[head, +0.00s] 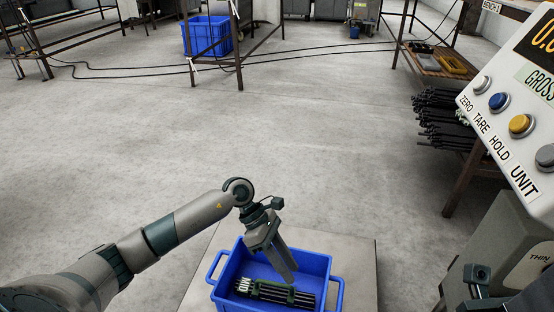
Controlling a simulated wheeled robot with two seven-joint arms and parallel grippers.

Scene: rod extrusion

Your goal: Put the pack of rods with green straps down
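The pack of rods with green straps (272,293) lies inside a blue crate (317,262), low in the head view. The rods are dark with pale ends at the left, and green straps go around them. My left gripper (287,276) points down into the crate, with its fingertips just above or beside the pack. Its fingers overlap in this view, so I cannot see a gap or whether they touch the rods. Part of my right arm, with its gripper end (478,280), shows at the lower right edge. Its fingers are not clear.
The crate stands on a pale flat platform (360,285). A scale display (515,110) with several buttons is close at the right. Dark rods (440,118) lie stacked on a rack behind it. Another blue crate (206,38) stands far back. The middle floor is clear apart from cables.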

